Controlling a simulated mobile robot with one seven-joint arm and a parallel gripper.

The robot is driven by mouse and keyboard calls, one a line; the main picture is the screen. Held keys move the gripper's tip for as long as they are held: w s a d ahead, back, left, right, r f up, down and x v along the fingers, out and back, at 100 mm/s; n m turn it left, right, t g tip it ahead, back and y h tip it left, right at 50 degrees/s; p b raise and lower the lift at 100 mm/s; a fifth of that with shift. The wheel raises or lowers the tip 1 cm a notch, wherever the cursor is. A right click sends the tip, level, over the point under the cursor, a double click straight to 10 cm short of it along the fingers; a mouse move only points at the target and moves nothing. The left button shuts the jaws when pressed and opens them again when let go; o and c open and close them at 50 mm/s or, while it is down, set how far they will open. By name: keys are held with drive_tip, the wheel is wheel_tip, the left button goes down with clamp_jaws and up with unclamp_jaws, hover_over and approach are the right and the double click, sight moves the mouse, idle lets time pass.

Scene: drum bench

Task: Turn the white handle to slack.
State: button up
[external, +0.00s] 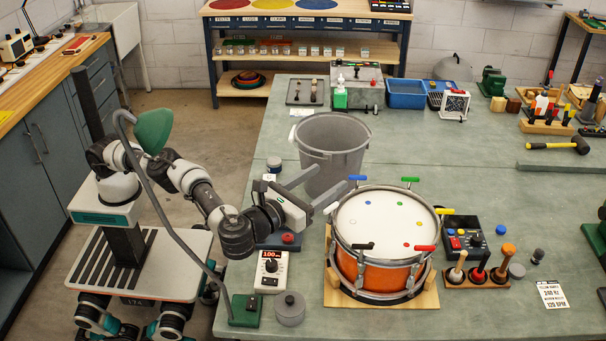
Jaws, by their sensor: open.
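The orange drum (372,268) with a white head stands on a wooden board at the bench's near middle. Coloured handles stand around its rim. The white handle (332,208) appears as a small pale bar at the rim's left side, close to my gripper. Its exact angle is hard to make out. My gripper (327,182) is open and empty, reaching in from the left. Its fingers point toward the drum's upper left rim. One finger is just above and beside the white handle. I cannot tell whether they touch.
Blue (357,178), green (410,180), yellow (444,211), red (425,248) and black (363,246) handles stand close around the rim. A grey bucket (332,135) stands right behind my gripper. A white meter (270,272) sits in front.

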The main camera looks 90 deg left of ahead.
drive_tip(key=w+a+m+t+h+b, duration=0.1)
drive_tip(key=w+a+m+t+h, duration=0.25)
drive_tip(key=w+a+h, duration=0.35)
drive_tip(key=w+a+m+t+h+b, duration=0.1)
drive_tip(key=w+a+m+t+h, duration=0.2)
drive_tip(key=w+a+m+h, duration=0.5)
drive_tip(key=s+a+m+g+h+b, duration=0.15)
drive_tip(key=s+m+g+h, duration=0.95)
drive_tip(key=s, duration=1.3)
drive_tip(key=n+t+h, duration=0.2)
drive_tip(key=t, duration=0.1)
approach(331, 209)
drive_tip(key=x, duration=0.3)
drive_tip(key=f+b+x, duration=0.1)
drive_tip(key=x, duration=0.2)
drive_tip(key=b+x, duration=0.1)
drive_tip(key=x, duration=0.2)
drive_tip(key=shift+w+a+f, duration=0.1)
drive_tip(key=shift+w+f, duration=0.05)
drive_tip(key=shift+w, duration=0.15)
drive_tip(key=c, duration=1.1)
